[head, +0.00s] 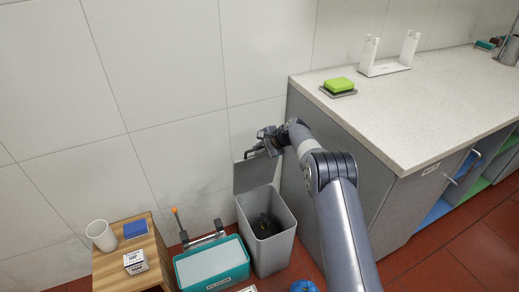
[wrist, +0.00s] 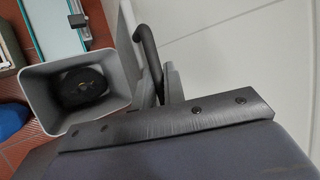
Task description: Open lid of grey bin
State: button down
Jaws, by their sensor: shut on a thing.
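The grey bin (head: 268,240) stands on the floor between the teal box and the counter. Its lid (head: 254,174) is raised, standing close to upright at the wall side, so the bin's mouth is uncovered. Something black lies inside the bin. My gripper (head: 253,153) is at the top edge of the lid. In the wrist view, my gripper (wrist: 160,88) is shut on the dark curved lid handle (wrist: 147,45). The open bin (wrist: 38,101) also shows there, with the black contents inside. The exact grip is partly hidden.
A teal box (head: 212,267) sits left of the bin. A wooden stand (head: 127,255) with a white cup (head: 101,235) is farther left. The grey counter (head: 405,200) stands close on the right. The tiled wall (head: 170,150) is directly behind the lid.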

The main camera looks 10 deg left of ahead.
jog(key=c, duration=1.5)
grip_release()
jog(key=shift+r, duration=0.1)
jog(key=v, duration=1)
jog(key=shift+d+r, duration=0.15)
jog(key=shift+d, duration=0.15)
jog(key=shift+s, duration=0.15)
jog(key=x, duration=1.1)
jog(key=shift+s+r, duration=0.1)
